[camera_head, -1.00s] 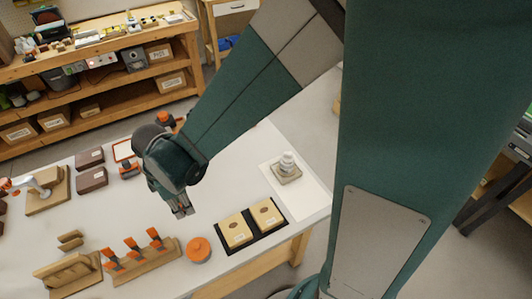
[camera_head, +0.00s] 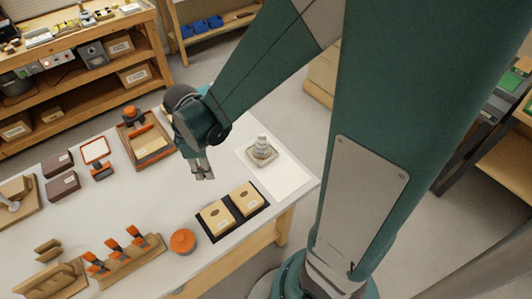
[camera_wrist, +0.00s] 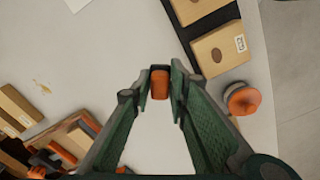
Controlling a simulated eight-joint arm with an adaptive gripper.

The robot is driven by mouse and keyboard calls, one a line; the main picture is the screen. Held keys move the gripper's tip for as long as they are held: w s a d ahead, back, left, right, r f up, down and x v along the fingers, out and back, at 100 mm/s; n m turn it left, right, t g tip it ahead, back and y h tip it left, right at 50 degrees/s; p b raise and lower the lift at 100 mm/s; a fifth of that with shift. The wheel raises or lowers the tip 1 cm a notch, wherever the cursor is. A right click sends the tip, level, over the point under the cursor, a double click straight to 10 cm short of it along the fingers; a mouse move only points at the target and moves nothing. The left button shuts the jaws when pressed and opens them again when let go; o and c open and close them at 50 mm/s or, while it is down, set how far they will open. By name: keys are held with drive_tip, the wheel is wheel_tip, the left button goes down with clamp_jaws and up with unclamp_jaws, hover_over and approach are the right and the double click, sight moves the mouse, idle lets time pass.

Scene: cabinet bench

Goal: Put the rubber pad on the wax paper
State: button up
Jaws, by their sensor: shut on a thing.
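My gripper (camera_head: 203,174) hangs above the middle of the white table, left of the paper. In the wrist view my gripper (camera_wrist: 160,75) is shut on a small orange-brown piece (camera_wrist: 160,86), which I take to be the rubber pad. In the head view the piece is too small to make out. The wax paper, a white sheet (camera_head: 287,182), lies flat at the table's right end. The near part of the sheet is bare.
A black tray (camera_head: 206,231) with two tan boxes stands near the front edge. An orange-lidded round pot (camera_head: 183,242) is left of it. A wooden tray (camera_head: 147,150) lies behind my gripper to the left. A wooden rack with orange-handled tools (camera_head: 135,258) is at front left.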

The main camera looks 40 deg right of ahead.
drive_tip(key=s+d+m, duration=0.2)
drive_tip(key=d+m, duration=0.1)
drive_tip(key=d, duration=0.5)
drive_tip(key=s+d+m, duration=0.2)
drive_tip(key=d+m, duration=0.1)
drive_tip(key=d, duration=0.5)
drive_tip(key=m, duration=0.6)
hover_over(292, 173)
drive_tip(key=shift+w+b, duration=0.1)
drive_tip(key=shift+b, duration=0.25)
drive_tip(key=shift+f+b, duration=0.9)
drive_tip(key=shift+f, duration=2)
drive_tip(key=shift+f+b, duration=0.65)
drive_tip(key=shift+f, duration=1.45)
drive_tip(key=shift+f, duration=0.2)
